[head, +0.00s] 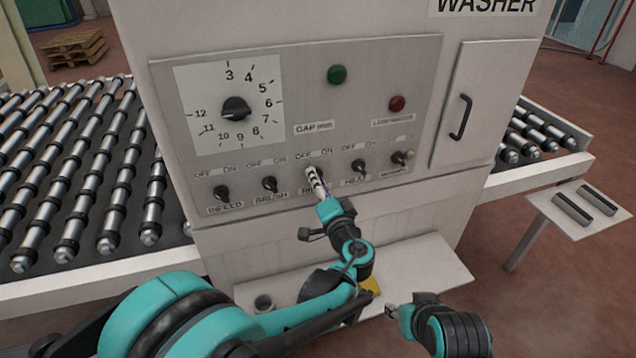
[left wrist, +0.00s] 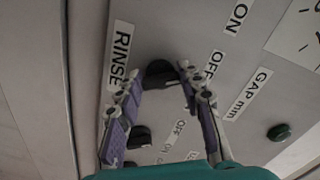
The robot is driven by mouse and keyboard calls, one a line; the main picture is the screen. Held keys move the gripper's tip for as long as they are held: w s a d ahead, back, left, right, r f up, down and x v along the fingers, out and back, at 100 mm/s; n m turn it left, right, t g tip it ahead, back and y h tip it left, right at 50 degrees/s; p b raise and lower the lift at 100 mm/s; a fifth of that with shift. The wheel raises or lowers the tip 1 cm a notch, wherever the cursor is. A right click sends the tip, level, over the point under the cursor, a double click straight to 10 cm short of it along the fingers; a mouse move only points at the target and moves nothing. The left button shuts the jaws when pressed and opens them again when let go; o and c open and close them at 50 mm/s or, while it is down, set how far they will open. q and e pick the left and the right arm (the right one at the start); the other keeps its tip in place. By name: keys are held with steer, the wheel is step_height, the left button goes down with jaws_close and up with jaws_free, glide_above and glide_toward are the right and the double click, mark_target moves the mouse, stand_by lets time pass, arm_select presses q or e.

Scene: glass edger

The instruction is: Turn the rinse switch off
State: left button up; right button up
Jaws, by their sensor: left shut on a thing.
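The rinse switch is a small black knob in the middle of the lower row on the washer's grey panel (head: 300,120). In the left wrist view the rinse switch (left wrist: 158,73) sits between my fingertips, beside the RINSE label (left wrist: 121,53). My left gripper (head: 314,178) reaches up to the panel and is shut on this knob, largely hiding it in the head view. Which way the knob points cannot be told. My right gripper (head: 390,311) is low, in front of the shelf and away from the panel; its finger opening is unclear.
The brush switch (head: 269,184) and heat switch (head: 358,166) flank the rinse switch closely. A large dial (head: 236,109), green button (head: 337,74) and red button (head: 397,103) are above. A shelf (head: 425,262) juts out below. Roller conveyors (head: 70,170) run alongside.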

arm_select(q)
steer(key=shift+f+n, duration=0.1)
steer(key=shift+n, duration=0.5)
steer(key=o, duration=1.2)
steer(key=shift+c, duration=0.2)
steer(key=v, duration=0.7)
steer(key=shift+s, duration=0.25)
